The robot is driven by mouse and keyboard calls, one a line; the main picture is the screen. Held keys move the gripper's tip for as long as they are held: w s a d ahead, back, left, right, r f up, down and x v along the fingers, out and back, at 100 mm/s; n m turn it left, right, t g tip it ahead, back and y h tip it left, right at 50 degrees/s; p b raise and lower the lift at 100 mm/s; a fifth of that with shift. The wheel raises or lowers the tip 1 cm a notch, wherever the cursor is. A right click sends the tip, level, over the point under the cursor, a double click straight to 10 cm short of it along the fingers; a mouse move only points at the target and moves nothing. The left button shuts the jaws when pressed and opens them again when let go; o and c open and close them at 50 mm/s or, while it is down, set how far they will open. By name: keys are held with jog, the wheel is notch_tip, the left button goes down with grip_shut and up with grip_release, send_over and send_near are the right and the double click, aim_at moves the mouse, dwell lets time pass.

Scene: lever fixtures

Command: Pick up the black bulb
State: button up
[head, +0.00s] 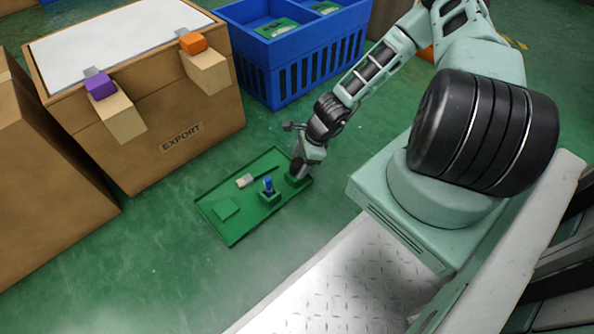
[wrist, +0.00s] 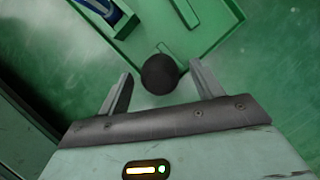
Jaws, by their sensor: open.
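The black bulb (wrist: 160,74) shows as a dark round top in the wrist view, between the two fingers of my gripper (wrist: 161,70). The fingers stand apart on either side of it, and I cannot tell whether either touches it. In the head view my gripper (head: 301,167) points down at the right end of a green tray (head: 228,239) on the floor. The black bulb is not clearly visible there, hidden by my gripper.
A blue bulb (head: 268,184) stands upright in a green holder beside my gripper. A brown EXPORT box (head: 190,120) and a blue crate (head: 290,75) stand behind.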

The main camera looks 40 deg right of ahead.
jog(key=b+x, duration=0.2)
jog(key=x, duration=0.1)
jog(key=shift+s+f, duration=0.1)
jog(key=shift+f, duration=0.05)
jog(key=shift+c, duration=0.4)
jog(key=c, duration=1)
notch_tip(320, 180, up, 18)
jog(key=p, duration=1.2)
